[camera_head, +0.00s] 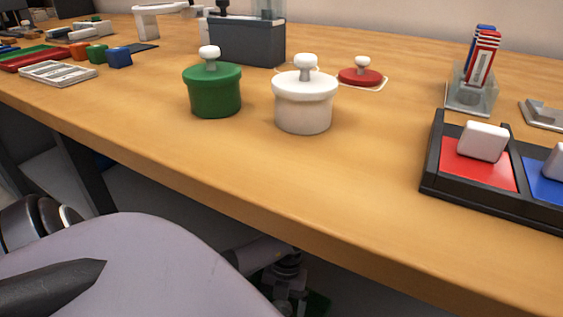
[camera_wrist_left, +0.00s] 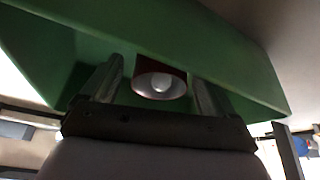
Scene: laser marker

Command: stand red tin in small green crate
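In the left wrist view a dark red round tin (camera_wrist_left: 150,67) with a pale grey end sits between the two fingers of my left gripper (camera_wrist_left: 158,72). The fingers are apart, with a visible gap between the left finger and the tin. The green crate's walls (camera_wrist_left: 240,65) surround the tin and fingers. Whether the tin rests on the crate's floor is hidden. In the head view my left gripper (camera_head: 288,290) is small and dark, below the table's front edge, with a sliver of the green crate (camera_head: 318,303) beside it. My right gripper is not in view.
On the wooden table (camera_head: 390,195) stand a green lidded tin (camera_head: 213,95) and a white lidded tin (camera_head: 303,108). A red knobbed lid (camera_head: 361,77) lies behind them. A black tray (camera_head: 428,178) with red and blue pads is at right. The table's front middle is clear.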

